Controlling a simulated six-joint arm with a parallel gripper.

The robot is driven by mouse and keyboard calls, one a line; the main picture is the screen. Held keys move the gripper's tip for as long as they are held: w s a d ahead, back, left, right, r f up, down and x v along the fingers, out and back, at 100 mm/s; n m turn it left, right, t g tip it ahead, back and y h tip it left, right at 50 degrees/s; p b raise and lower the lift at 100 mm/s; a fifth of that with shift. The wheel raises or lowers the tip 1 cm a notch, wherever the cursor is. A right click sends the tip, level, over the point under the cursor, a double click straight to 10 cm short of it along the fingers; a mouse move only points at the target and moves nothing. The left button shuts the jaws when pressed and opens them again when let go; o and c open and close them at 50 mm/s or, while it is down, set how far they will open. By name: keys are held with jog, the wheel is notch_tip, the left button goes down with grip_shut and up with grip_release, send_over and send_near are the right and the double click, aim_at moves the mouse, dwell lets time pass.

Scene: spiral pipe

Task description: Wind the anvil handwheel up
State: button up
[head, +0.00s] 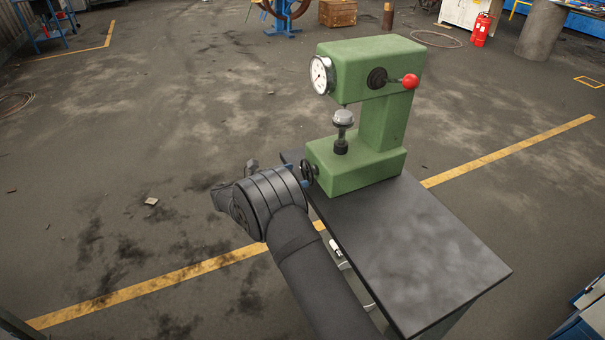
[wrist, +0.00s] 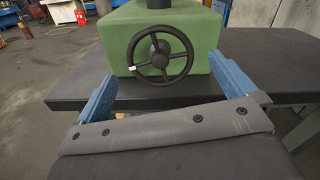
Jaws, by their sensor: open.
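The green hardness tester (head: 365,110) stands on a dark table, with a round dial, a red-knobbed lever and an anvil (head: 343,118) on a post below its head. A clear gap shows between anvil and head. The black anvil handwheel (head: 308,172) is on the base's front face. In the wrist view the handwheel (wrist: 160,55) faces me, with a small white mark on its left rim. My gripper (wrist: 160,85) is open, its blue fingers on either side of the wheel and apart from it. In the head view my wrist partly hides the fingers.
The dark tabletop (head: 420,255) is bare to the right of the tester. Its edge (wrist: 70,100) runs below the wheel in the wrist view. The floor to the left is mostly open. A red extinguisher (head: 481,29) stands far back.

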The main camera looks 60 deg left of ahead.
aim_at(306, 173)
jog(key=shift+w, duration=1.9)
jog(key=c, duration=1)
jog(key=shift+o, duration=0.2)
jog(key=shift+m, duration=0.3)
jog(key=m, duration=1)
jog(key=shift+m, duration=0.3)
